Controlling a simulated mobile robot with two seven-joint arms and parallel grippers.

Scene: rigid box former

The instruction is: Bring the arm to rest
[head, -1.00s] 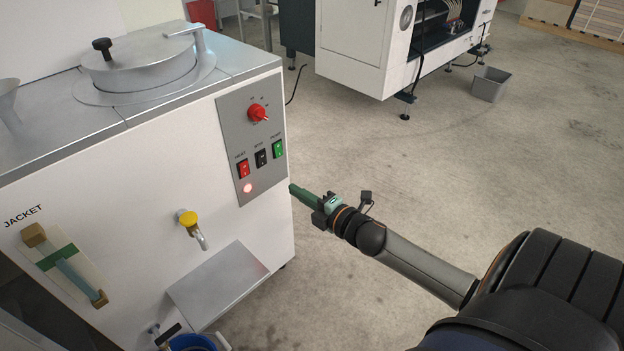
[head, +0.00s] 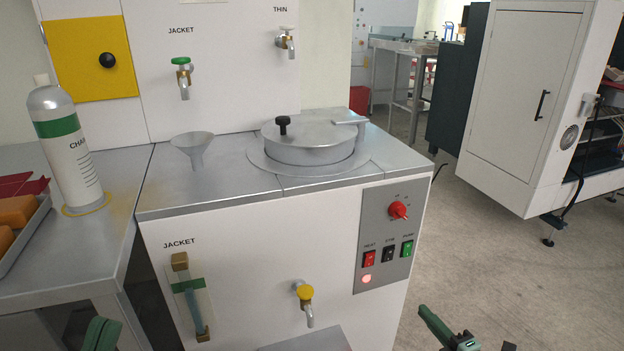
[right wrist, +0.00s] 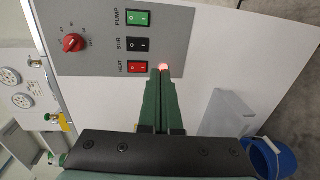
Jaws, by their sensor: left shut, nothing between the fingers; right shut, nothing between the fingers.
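My right gripper (head: 428,315) is at the bottom of the head view, right of the white machine's front. In the right wrist view its green fingers (right wrist: 160,72) are together with nothing between them. The tips appear just below the red HEAT switch (right wrist: 138,67), by the lit lamp (right wrist: 164,66); I cannot tell whether they touch the panel. My left gripper (head: 100,335) shows only as a green part at the lower left edge of the head view, shut and empty.
The white machine (head: 250,270) carries a control panel (head: 385,235), a yellow-handled tap (head: 305,292), a lidded vessel (head: 310,150) and a funnel (head: 193,150). A bottle (head: 62,150) stands on the left table. A blue bucket (right wrist: 275,158) is at the right wrist view's right. Open floor (head: 490,250) lies right of the machine.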

